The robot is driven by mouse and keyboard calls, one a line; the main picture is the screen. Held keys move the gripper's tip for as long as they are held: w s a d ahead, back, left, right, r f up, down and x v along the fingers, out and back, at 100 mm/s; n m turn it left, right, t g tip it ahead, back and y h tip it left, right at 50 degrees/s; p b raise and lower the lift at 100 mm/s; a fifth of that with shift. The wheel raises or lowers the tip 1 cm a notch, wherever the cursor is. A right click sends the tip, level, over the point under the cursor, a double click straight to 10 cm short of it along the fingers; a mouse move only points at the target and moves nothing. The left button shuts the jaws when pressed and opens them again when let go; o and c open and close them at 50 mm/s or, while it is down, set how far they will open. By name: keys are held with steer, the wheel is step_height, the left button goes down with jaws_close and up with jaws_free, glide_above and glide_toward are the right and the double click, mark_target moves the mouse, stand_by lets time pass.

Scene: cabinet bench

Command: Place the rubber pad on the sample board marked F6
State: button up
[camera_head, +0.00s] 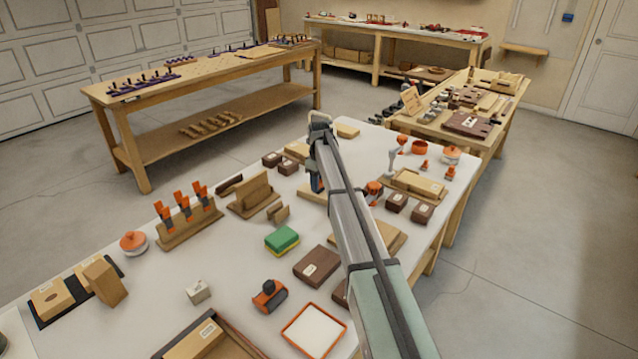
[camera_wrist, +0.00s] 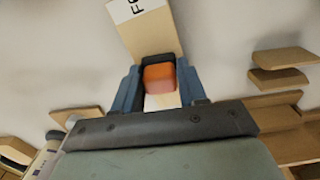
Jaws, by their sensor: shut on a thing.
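My gripper (camera_wrist: 161,82) is shut on an orange block-like piece, the rubber pad (camera_wrist: 159,78), which sits between its two blue fingers. A pale wooden sample board (camera_wrist: 158,32) extends behind and below the pad in the wrist view; its white label (camera_wrist: 132,8) starts with F, and the rest is cut off by the frame edge. I cannot tell whether the pad touches the board. In the head view my gripper (camera_head: 317,182) is over the middle of the white bench, where a wooden board edge (camera_head: 309,195) shows beside it. My arm hides the pad there.
Brown labelled blocks (camera_head: 317,266) lie right of a green and yellow sponge (camera_head: 282,240). A wooden stand (camera_head: 252,195) is left of my gripper. Orange-topped items and small dark blocks (camera_head: 397,202) crowd the right side.

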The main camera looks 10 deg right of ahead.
steer(key=shift+f, duration=0.15)
steer(key=o, duration=1)
steer(key=shift+o, duration=0.2)
step_height(320, 180, up, 12)
steer(key=shift+r, duration=0.2)
